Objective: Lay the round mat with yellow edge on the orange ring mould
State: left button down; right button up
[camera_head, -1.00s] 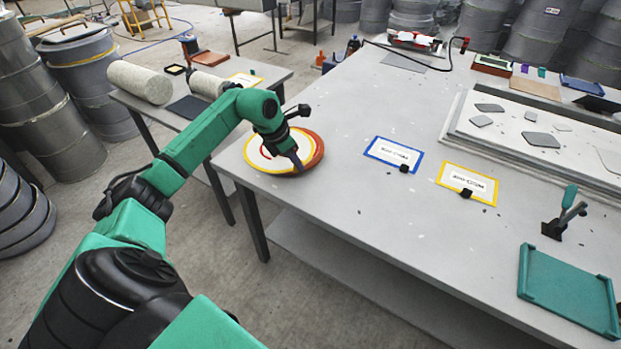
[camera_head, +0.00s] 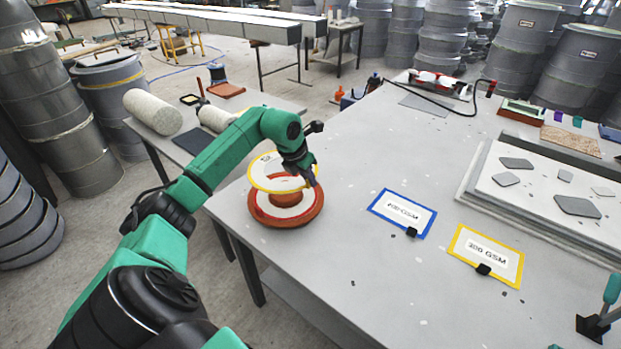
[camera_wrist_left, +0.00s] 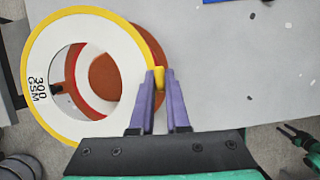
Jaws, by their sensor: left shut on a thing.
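The round mat (camera_head: 256,168) is a flat white ring with a yellow edge. In the left wrist view the mat (camera_wrist_left: 42,62) reads "300 GSM". My left gripper (camera_head: 308,178) is shut on its right edge; the wrist view shows the purple fingertips (camera_wrist_left: 160,82) pinching the yellow rim. The orange ring mould (camera_head: 312,212) lies on the table near its left edge, with a white ring surface inside. The mat is off-centre over the mould's far side and seems raised above it. Through the mat's hole, the mould's orange hub (camera_wrist_left: 105,78) shows.
Flat blue-edged (camera_head: 402,214) and yellow-edged (camera_head: 486,255) labelled cards lie to the right, each with a small black block. The table between mould and cards is clear.

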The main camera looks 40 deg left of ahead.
pick_arm(q)
jog(key=shift+s, duration=0.15)
jog(key=shift+f+b, duration=0.2)
jog(key=shift+b, duration=0.15)
jog(key=f+b, duration=0.1)
jog(key=f, duration=0.1)
jog(key=f+b, duration=0.1)
jog(key=shift+w+f+b, duration=0.25)
jog(key=shift+f+b, duration=0.1)
jog(key=shift+f, duration=0.05)
jog(key=shift+f+b, duration=2.4)
jog(key=shift+f, duration=0.75)
pick_arm(e)
notch_tip(320, 180, down, 8)
pick_arm(q)
jog(key=shift+f, duration=0.25)
pick_arm(e)
jog(key=shift+f, duration=0.3)
pick_arm(q)
jog(key=c, duration=0.8)
grip_release()
